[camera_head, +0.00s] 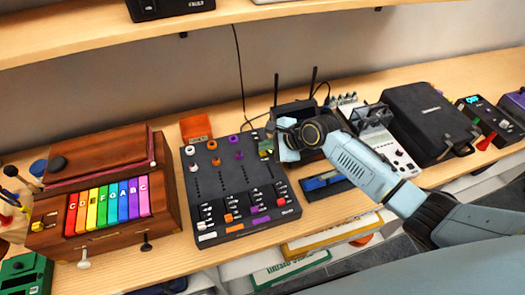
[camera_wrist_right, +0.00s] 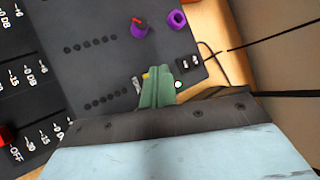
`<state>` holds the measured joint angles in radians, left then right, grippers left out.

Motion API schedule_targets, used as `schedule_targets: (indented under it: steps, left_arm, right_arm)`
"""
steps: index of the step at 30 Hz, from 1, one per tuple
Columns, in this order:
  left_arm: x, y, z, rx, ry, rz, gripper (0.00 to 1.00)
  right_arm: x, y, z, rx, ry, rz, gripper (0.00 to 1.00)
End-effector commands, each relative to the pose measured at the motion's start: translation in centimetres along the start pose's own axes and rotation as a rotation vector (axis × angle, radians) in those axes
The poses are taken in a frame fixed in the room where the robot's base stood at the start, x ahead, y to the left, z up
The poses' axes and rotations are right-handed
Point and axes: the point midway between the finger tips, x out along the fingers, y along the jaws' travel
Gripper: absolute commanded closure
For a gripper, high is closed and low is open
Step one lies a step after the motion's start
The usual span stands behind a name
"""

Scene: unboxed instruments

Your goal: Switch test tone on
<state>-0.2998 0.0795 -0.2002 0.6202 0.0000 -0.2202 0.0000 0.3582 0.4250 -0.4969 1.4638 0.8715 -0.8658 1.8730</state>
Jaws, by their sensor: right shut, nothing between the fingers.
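The black mixer (camera_head: 235,190) lies on the bench, with knobs along its top and coloured fader caps along its front. My right gripper (camera_head: 284,147) is over the mixer's far right corner, seen partly from behind its wrist. In the right wrist view the mixer panel (camera_wrist_right: 105,25) fills the upper left. The green fingertips (camera_wrist_right: 158,88) are shut and empty over the panel's edge area. A small black rocker-like part (camera_wrist_right: 189,63) with white marks sits near the panel corner. A small white spot (camera_wrist_right: 179,85) shows right beside the fingers. The fingers hide the panel beneath them; contact cannot be told.
A wooden box with rainbow keys (camera_head: 105,205) stands left of the mixer. A black router-like box (camera_head: 290,112) with two antennas is behind my gripper. A black case (camera_head: 430,118) lies at right. A shelf (camera_head: 90,38) overhangs the back. Dark cables (camera_wrist_right: 230,92) run beside the panel.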

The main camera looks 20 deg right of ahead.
Motion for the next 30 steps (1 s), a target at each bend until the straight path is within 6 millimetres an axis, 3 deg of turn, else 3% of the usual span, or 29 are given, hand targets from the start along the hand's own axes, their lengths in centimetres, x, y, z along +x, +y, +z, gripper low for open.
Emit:
schedule_targets:
  steps: [21,30]
  left_arm:
    - [-5.7,-0.1,-0.5,0.0,0.0,0.0,0.64]
    - [-5.8,-0.1,-0.5,0.0,0.0,0.0,0.64]
  right_arm:
    - [-4.1,-2.9,3.0,0.0,0.0,0.0,1.0]
    - [-4.2,-3.0,3.0,0.0,0.0,0.0,1.0]
